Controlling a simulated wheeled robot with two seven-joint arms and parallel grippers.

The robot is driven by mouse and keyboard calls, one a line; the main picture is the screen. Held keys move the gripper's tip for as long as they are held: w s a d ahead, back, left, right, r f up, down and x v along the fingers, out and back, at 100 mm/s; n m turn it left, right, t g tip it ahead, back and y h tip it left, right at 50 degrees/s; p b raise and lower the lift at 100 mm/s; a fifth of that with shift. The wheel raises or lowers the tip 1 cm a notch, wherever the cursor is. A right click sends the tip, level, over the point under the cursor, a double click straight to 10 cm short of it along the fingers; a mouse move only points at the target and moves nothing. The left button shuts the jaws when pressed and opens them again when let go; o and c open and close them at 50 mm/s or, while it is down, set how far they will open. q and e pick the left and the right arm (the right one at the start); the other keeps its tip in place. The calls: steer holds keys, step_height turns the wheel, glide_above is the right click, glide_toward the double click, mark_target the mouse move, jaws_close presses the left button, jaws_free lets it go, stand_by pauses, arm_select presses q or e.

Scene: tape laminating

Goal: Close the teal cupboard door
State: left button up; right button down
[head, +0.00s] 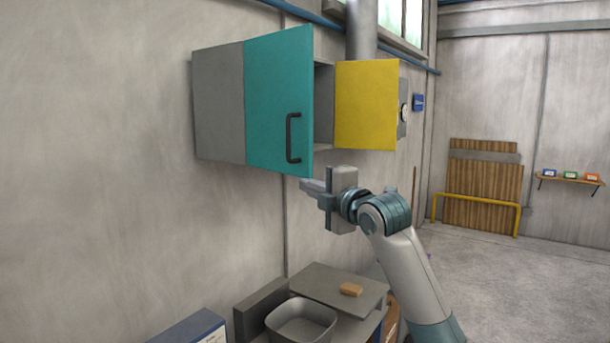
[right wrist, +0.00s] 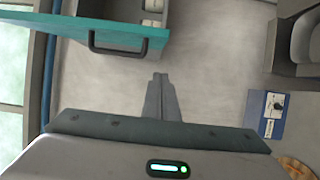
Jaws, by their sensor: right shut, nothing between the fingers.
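The teal cupboard door (head: 275,100) stands partly open on the wall cupboard (head: 218,103), its right edge swung out from the front. A dark bar handle (head: 293,137) is fixed near that edge. The door also shows at the upper left of the right wrist view (right wrist: 85,28), with its handle (right wrist: 118,48). My right gripper (head: 304,185) is shut and empty, just below the door's lower right corner and pointing left. Its closed fingertips (right wrist: 159,78) appear apart from door and handle in the right wrist view. My left gripper is not in view.
A yellow panel (head: 366,105) is right of the cupboard's dark opening. Below are a bench (head: 325,285) with a brown block (head: 351,290), a grey basin (head: 302,320) and a blue box (head: 195,329). The floor at right (head: 510,285) is clear.

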steer(key=w+p, duration=0.7)
steer(key=w, duration=0.2)
steer(key=shift+w+a, duration=0.15)
steer(key=shift+a, duration=0.3)
steer(key=shift+d, duration=0.1)
